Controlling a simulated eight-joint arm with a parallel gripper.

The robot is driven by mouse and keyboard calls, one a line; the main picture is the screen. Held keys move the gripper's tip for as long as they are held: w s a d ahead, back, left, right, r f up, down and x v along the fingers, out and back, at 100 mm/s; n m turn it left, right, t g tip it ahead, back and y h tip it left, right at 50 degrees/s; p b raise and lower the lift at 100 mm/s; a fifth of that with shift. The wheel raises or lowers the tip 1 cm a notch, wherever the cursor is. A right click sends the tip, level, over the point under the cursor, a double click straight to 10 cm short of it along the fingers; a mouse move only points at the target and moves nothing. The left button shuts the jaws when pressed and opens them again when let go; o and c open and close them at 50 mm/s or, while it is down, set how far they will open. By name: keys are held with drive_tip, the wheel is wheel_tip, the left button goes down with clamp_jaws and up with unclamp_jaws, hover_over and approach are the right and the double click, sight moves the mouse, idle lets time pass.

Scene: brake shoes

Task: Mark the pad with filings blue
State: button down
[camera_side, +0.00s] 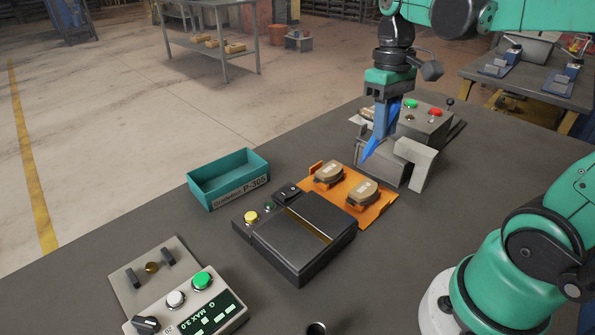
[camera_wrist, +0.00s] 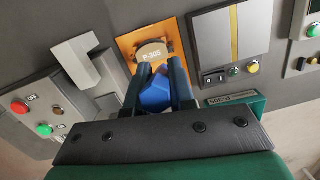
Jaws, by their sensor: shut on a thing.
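My gripper (camera_side: 383,115) is shut on a blue marker (camera_side: 372,148), whose pointed end slants down to the left. In the wrist view, the marker (camera_wrist: 155,94) sits between the two dark fingers. Two brownish pads, a left one (camera_side: 328,172) and a right one (camera_side: 362,192), lie on an orange tray (camera_side: 378,212). The marker is above and behind the tray, apart from both pads. I cannot make out filings or a blue mark on either pad.
A dark box with a yellow slot (camera_side: 290,245) stands in front of the tray. A teal bin (camera_side: 228,182) is to the left. A grey machine with green and red buttons (camera_side: 425,122) and a bracket (camera_side: 418,160) stand close behind my gripper. A control box (camera_side: 185,305) is front left.

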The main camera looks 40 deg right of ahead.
drive_tip(key=w+a+n, duration=0.1)
drive_tip(key=w+a, duration=0.7)
drive_tip(key=w, duration=0.2)
drive_tip(key=s+d, duration=1.1)
drive_tip(key=d, duration=0.1)
wheel_tip(320, 180, down, 6)
drive_tip(key=shift+w+d, duration=0.15)
drive_tip(key=shift+w, duration=0.05)
drive_tip(key=shift+f, duration=0.6)
drive_tip(key=shift+a, duration=2.1)
idle(2.6)
